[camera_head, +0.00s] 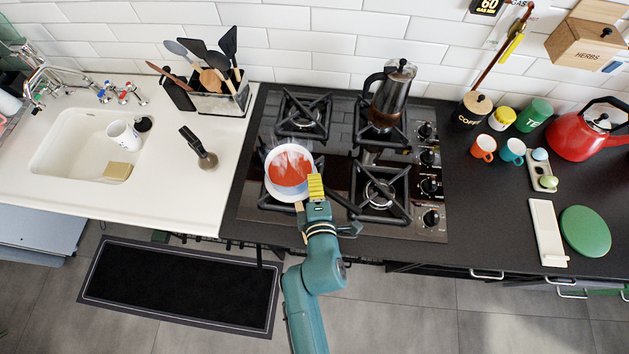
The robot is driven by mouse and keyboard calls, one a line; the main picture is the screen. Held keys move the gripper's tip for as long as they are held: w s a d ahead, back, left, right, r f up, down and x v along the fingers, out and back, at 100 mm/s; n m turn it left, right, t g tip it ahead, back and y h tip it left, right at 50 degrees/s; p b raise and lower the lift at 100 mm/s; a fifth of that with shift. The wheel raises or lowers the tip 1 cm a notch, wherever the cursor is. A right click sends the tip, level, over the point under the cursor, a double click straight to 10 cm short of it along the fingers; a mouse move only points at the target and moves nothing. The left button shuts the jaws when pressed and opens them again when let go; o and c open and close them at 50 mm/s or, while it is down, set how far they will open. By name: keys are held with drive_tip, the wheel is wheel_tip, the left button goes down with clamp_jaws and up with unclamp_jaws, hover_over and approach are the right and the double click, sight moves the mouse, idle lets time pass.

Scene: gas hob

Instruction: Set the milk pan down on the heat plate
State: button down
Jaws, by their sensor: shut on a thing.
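The milk pan (290,171) is a round, pale pan with red contents, over the front-left burner of the gas hob (345,222). I cannot tell whether it rests on the grate or is just above it. My gripper (315,188), with yellow at its end, is at the pan's lower right side, shut on the pan near its handle; the grip itself is partly hidden. A flat green disc (585,231) lies on the dark counter at the right. I cannot tell for sure whether it is the heat plate.
The front-right burner (381,193) and back-left burner (303,116) are empty. A white board (547,233), egg holder (543,178), two cups and red kettle (588,136) surround the disc. Counter between hob and board is clear.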

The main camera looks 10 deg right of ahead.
drive_tip(key=c, duration=1.2)
unclamp_jaws()
drive_tip(key=shift+w+r, duration=0.1)
drive_tip(key=shift+r, duration=0.1)
drive_tip(key=shift+o, duration=0.2)
drive_tip(key=shift+f, duration=0.35)
drive_tip(key=v, duration=1.2)
drive_tip(key=shift+r, duration=0.25)
